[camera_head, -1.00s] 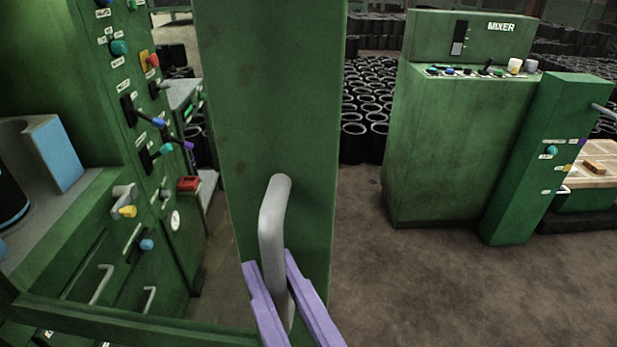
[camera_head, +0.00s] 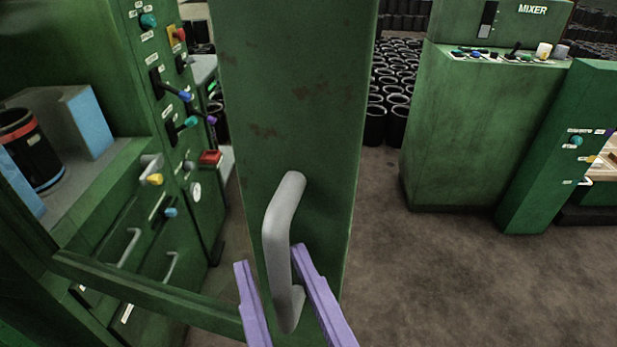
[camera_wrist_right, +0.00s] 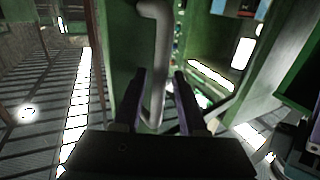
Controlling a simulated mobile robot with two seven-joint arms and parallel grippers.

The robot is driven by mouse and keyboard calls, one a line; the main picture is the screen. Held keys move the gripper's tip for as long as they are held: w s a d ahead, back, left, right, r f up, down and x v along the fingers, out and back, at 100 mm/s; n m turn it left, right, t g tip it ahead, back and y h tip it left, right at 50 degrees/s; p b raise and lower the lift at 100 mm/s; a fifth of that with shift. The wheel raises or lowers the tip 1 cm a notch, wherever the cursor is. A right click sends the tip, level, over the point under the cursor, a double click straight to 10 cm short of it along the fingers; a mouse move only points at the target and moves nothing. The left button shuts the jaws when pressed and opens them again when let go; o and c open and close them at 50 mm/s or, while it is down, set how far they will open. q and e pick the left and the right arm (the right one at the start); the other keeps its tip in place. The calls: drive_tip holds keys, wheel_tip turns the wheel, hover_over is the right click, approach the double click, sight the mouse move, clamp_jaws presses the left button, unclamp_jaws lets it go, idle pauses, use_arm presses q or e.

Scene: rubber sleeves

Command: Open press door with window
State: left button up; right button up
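The green press door (camera_head: 300,120) fills the middle of the head view as a wide upright panel. A lower bar (camera_head: 150,290) runs left from it, with the press seen above and behind. The grey bent handle (camera_head: 280,225) is fixed to the panel. My right gripper (camera_head: 269,258) has purple fingers on both sides of the handle's lower part. A gap shows beside the left finger; the right finger lies close to the handle. In the right wrist view the handle (camera_wrist_right: 157,60) runs between the parted fingers (camera_wrist_right: 158,78). My left gripper is not in view.
The press control panel (camera_head: 180,110) with knobs and levers is on the left. A black sleeve (camera_head: 30,150) stands inside by a blue-faced block (camera_head: 88,122). The green mixer (camera_head: 475,130) stands at right. Bare floor (camera_head: 440,280) lies between.

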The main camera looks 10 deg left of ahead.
drive_tip(key=shift+o, duration=0.5)
drive_tip(key=shift+s+d+f, duration=0.1)
drive_tip(key=shift+s+d, duration=0.1)
drive_tip(key=shift+s, duration=0.15)
drive_tip(key=v, duration=0.9)
drive_tip(key=shift+b, duration=0.45)
